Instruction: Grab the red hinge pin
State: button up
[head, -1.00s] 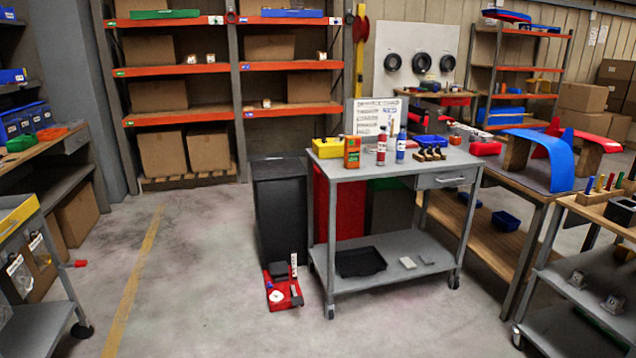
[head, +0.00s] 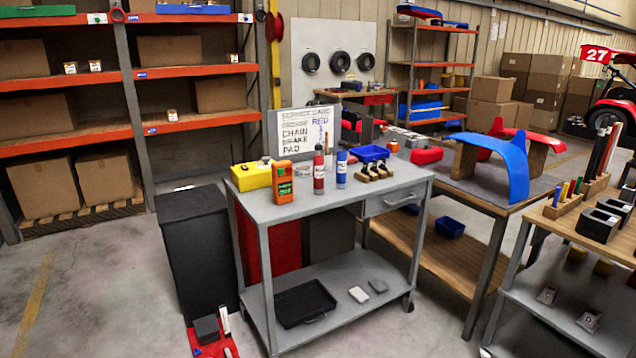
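Several small coloured pins (head: 567,191) stand upright in a wooden block (head: 562,207) on the bench at the right. Yellow, blue and green show among them; which one is the red hinge pin I cannot tell at this size. Taller rods (head: 602,150), dark, red and pale, stand in another wooden block just behind. My gripper is not in view.
A grey cart (head: 300,208) stands ahead with a yellow box (head: 251,176), an orange box, a red bottle (head: 319,172) and a blue bottle. A black bin (head: 195,250) is left of it. A wooden table with a blue fender (head: 505,165) stands behind right. Floor at left is clear.

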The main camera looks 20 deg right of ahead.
aim_at(574, 181)
jog(key=i+z, duration=0.9)
jog(key=i+l+z, duration=0.15)
jog(key=i+z, duration=0.8)
jog(key=i+l+z, duration=0.1)
jog(key=i+z, duration=0.2)
jog(key=i, duration=0.5)
jog(key=i+j+z, duration=0.25)
jog(key=i, duration=0.6)
jog(key=l, duration=0.15)
